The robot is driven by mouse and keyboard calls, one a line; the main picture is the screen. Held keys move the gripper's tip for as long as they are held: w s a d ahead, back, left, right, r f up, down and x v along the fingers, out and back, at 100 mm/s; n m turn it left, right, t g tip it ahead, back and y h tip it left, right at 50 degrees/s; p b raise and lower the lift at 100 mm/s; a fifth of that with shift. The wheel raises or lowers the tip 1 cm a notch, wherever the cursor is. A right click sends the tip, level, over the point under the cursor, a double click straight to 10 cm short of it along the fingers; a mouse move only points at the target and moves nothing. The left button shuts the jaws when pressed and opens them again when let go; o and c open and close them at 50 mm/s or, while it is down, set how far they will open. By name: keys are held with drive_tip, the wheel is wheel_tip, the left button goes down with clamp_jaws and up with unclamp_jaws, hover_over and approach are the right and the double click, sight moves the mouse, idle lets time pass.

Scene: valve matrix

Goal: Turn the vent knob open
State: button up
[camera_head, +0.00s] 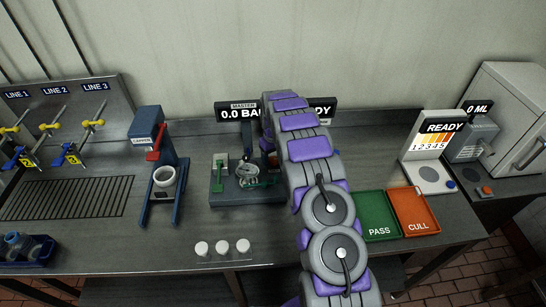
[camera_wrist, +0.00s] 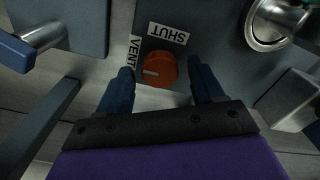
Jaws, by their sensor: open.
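The vent knob (camera_wrist: 161,69) is a round orange-red knob on a dark panel in the wrist view. A white mark on its face points left in the picture. A "VENT" label stands at its left and a "SHUT" label (camera_wrist: 168,33) above it, both turned in this view. My gripper (camera_wrist: 161,74) is open, with one dark blue finger on each side of the knob. Gaps show between the fingers and the knob.
In the head view, a blue capper (camera_head: 148,140) stands left and green and red trays (camera_head: 380,231) lie right.

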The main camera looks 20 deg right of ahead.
sight(273, 158)
drive_tip(key=shift+r, duration=0.1)
wheel_tip(273, 158, up, 17)
idle(0.5)
idle(0.3)
